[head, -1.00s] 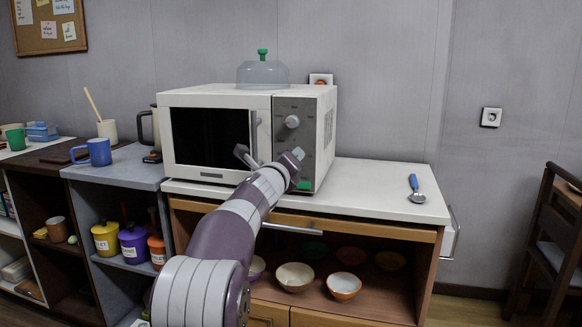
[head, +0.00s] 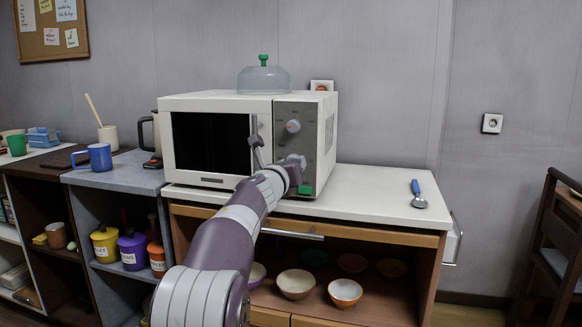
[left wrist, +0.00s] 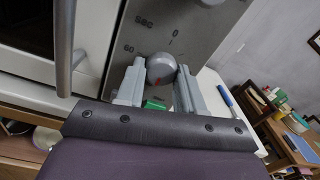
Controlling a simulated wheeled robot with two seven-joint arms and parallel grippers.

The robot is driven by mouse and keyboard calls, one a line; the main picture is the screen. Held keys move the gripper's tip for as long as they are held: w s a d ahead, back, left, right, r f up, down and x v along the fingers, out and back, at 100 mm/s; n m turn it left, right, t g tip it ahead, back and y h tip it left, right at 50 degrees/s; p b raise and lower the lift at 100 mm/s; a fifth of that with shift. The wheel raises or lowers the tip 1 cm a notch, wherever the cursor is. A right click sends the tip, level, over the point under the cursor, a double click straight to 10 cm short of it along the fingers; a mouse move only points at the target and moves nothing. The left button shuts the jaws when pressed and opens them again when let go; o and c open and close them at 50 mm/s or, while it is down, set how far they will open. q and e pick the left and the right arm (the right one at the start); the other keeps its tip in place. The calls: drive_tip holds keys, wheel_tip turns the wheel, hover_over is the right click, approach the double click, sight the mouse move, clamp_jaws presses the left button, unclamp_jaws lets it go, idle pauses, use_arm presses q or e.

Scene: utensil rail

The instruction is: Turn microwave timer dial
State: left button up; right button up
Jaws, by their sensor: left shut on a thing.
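The white microwave (head: 230,102) stands on the counter, with a grey control panel on its right side. The timer dial (left wrist: 160,68), a round grey knob with a small red mark, shows in the left wrist view below the "0" and near the "60" and "sec" labels. My left gripper (left wrist: 158,82) has one finger on each side of this dial and is shut on it. In the head view the left gripper (head: 294,162) is at the lower panel and largely hides this dial. An upper dial (head: 292,126) is clear of the gripper. My right gripper is not in view.
A green button (head: 305,190) sits low on the panel, just under the gripper. The door handle (left wrist: 65,45) rises close to its left. A blue-handled scoop (head: 417,193) lies on the counter at the right, with free surface between. Bowls (head: 296,283) stand on the shelf below.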

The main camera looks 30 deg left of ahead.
use_arm(q)
drive_tip(key=shift+f, duration=0.1)
drive_tip(key=o, duration=1)
drive_tip(key=shift+o, duration=0.2)
drive_tip(key=shift+s, duration=0.1)
drive_tip(key=s+d+b, duration=0.2)
drive_tip(key=s, duration=1)
drive_tip(key=shift+d, duration=0.25)
drive_tip(key=shift+s, duration=0.1)
